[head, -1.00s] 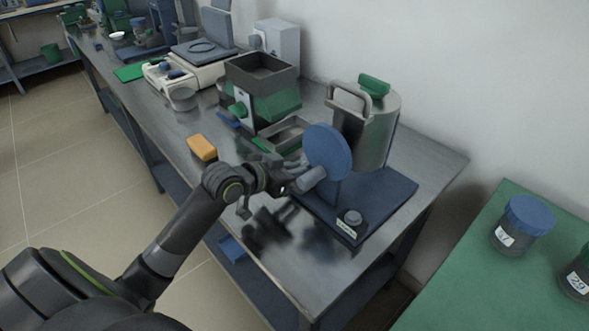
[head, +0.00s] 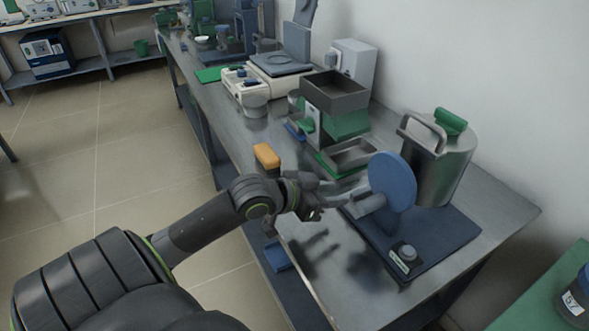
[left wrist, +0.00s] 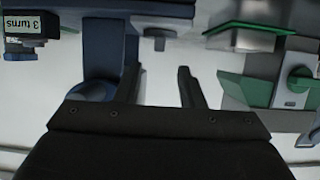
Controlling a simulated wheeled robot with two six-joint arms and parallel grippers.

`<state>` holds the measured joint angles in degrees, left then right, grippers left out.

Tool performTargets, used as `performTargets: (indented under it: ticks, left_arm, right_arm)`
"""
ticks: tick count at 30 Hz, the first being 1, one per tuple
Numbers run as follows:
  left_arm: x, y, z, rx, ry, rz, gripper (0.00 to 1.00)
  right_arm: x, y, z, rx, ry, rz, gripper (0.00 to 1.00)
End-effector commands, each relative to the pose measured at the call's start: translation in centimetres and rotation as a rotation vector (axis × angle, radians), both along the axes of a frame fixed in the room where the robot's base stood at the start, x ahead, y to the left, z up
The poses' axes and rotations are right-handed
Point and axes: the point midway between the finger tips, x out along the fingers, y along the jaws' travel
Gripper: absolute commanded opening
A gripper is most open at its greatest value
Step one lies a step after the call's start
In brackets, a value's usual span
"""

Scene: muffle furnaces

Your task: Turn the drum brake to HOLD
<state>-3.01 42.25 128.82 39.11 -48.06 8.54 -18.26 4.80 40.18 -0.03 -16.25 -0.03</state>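The drum (head: 443,165) is a steel cylinder with a green top piece and a side handle, standing on a dark blue base plate (head: 440,240). A blue disc (head: 393,182) with a grey crank handle (head: 366,205) stands in front of it. A small grey knob (head: 405,251), seemingly the brake, sits at the plate's front beside a pale label too small to read. My left gripper (head: 318,203) is left of the crank handle, apart from it. The left wrist view shows its fingers (left wrist: 160,82) spread, nothing between them. My right gripper is not in view.
A tray-topped stand (head: 335,92), a shallow metal tray (head: 352,154) and an orange block (head: 267,156) lie behind my gripper on the steel bench (head: 330,268). A "3 turns" label (left wrist: 22,22) shows in the left wrist view. The bench front is mostly clear.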

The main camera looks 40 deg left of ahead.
Motion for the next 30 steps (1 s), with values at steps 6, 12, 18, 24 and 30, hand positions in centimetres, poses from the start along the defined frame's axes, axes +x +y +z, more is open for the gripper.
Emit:
performTargets:
  ticks: [6,12,18,24,30]
  left_arm:
    - [-2.9,1.1,1.4,0.008,0.003,0.000,0.35]
    - [-5.3,2.0,2.5,0.007,0.004,0.000,0.35]
    - [-7.3,2.7,3.6,0.002,0.004,0.001,0.35]
    - [-8.6,3.1,3.9,0.000,0.001,0.000,0.35]
    - [-8.9,3.2,4.0,-0.001,0.000,-0.003,0.35]
  right_arm:
    - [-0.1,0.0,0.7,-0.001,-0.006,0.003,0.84]
    - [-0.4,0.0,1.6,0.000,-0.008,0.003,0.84]
    - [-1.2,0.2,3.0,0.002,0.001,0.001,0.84]
    - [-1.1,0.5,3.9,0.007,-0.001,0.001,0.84]
    - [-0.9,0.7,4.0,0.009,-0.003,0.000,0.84]
